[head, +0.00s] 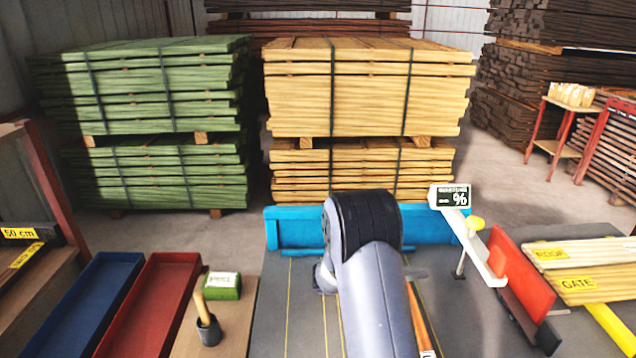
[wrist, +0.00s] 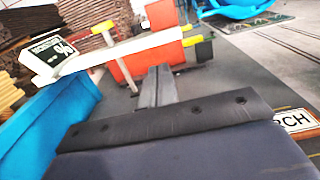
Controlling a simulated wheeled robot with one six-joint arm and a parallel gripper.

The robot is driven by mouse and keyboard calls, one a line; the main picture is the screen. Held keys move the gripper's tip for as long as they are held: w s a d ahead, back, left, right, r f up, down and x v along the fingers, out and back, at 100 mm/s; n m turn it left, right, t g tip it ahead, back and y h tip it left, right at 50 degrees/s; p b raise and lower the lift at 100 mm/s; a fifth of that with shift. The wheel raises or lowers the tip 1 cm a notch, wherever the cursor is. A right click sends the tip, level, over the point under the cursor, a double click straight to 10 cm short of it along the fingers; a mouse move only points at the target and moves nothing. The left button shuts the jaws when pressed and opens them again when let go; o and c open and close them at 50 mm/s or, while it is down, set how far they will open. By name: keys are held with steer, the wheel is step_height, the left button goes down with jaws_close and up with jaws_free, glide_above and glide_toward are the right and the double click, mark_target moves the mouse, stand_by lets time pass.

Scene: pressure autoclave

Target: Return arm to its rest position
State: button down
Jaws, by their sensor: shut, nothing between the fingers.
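My arm rises over the grey table in the middle of the head view, with its black-banded joint uppermost. My gripper is hidden in that view. In the wrist view my gripper (wrist: 155,88) shows as two dark fingers lying together with nothing between them. It points toward a red block (wrist: 140,58) and a white bar with a percent display (wrist: 52,55). I cannot tell its exact distance from them.
A blue fence (head: 296,228) runs along the table's back. The percent display (head: 452,196) and a red plate (head: 521,268) stand to the right, beside boards labelled ROOF and GATE (head: 577,285). Blue (head: 92,262) and red (head: 172,262) trays lie left. Timber stacks (head: 366,92) stand behind.

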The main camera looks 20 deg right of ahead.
mark_target(482, 269)
steer(key=p+x, duration=0.3)
steer(key=x, duration=1.1)
